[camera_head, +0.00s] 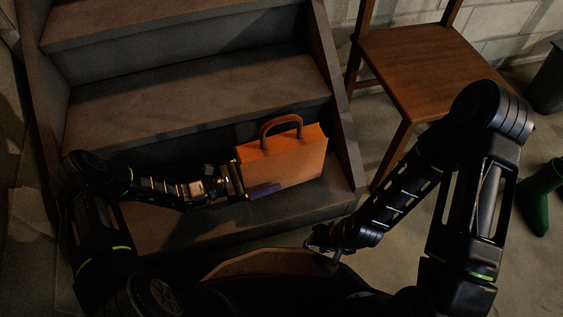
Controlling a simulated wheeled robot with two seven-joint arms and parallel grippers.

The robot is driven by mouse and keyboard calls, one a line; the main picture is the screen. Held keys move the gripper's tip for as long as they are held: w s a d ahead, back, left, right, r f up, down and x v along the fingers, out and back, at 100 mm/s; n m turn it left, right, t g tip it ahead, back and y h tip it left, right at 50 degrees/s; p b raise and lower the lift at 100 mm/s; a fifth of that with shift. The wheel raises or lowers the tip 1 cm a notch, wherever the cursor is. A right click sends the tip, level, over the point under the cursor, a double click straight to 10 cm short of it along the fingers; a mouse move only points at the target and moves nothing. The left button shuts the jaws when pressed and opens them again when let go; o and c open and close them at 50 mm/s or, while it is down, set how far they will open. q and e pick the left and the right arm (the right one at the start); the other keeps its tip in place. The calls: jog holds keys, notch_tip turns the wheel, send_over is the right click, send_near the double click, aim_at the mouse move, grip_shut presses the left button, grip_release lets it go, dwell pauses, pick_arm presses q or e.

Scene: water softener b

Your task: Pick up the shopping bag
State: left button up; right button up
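An orange shopping bag (285,162) with a brown arched handle stands upright on the lowest stair step. My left gripper (239,181) is at the bag's left side, close to its lower left edge. It is dark there, and I cannot tell whether its fingers touch or hold the bag. My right gripper (322,246) is in front of the steps, below and to the right of the bag and apart from it. Its fingers are small and dark, so their opening is unclear.
Wooden stairs (190,97) rise behind the bag, with a side board (338,100) at the right. A wooden chair (423,62) stands at the right. Green boots (540,190) and a dark bin (549,85) are at the far right. A brown rounded surface (270,263) lies in front.

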aim_at(263, 152)
pick_arm(q)
jog(key=shift+c, duration=0.4)
jog(key=c, duration=1.7)
notch_tip(263, 152, up, 10)
jog(key=p, duration=0.4)
jog(key=shift+p, duration=0.3)
